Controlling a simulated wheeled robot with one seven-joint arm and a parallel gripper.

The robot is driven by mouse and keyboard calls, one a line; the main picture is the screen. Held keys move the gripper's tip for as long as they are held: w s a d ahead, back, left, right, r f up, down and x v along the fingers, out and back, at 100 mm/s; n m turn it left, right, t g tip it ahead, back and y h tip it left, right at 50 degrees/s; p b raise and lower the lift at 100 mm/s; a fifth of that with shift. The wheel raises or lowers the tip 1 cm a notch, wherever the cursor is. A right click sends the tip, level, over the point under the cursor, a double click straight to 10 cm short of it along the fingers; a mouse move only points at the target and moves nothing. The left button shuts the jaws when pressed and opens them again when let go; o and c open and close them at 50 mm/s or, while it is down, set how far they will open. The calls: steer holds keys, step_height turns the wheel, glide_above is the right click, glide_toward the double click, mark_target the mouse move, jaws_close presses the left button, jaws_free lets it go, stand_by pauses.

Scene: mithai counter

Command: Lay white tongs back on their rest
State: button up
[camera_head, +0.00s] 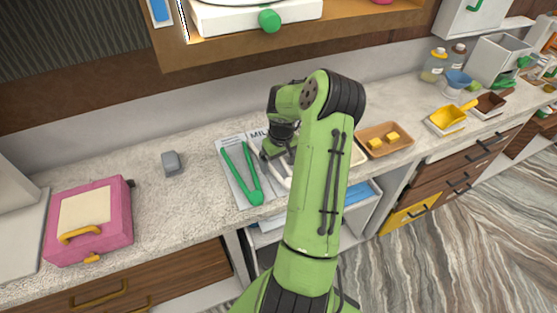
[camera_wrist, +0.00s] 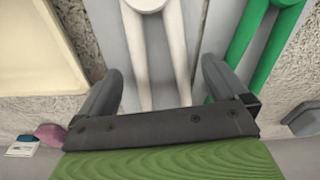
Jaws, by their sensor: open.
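The white tongs (camera_wrist: 178,55) lie with both arms running between the fingers of my gripper (camera_wrist: 160,82) in the wrist view; their round joint is at the top edge. My gripper is open, with one finger on each side of the tongs and no clear contact. The tongs are over a pale grey board that looks like their rest (camera_wrist: 158,60); I cannot tell whether they touch it. In the head view my arm mostly hides my gripper (camera_head: 275,160) and the white tongs.
Green tongs (camera_head: 245,178) lie close to the left of my gripper, and also show in the wrist view (camera_wrist: 258,45). A wooden tray (camera_head: 402,146) with yellow sweets is to the right. A grey block (camera_head: 172,162) and a pink box (camera_head: 90,222) stand left. A shelf (camera_head: 300,38) overhangs behind.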

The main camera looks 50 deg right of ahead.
step_height(320, 180, up, 16)
steer(key=s+p, duration=0.1)
steer(key=shift+s+a+f, duration=0.15)
steer(key=shift+s+a, duration=0.15)
stand_by(0.4)
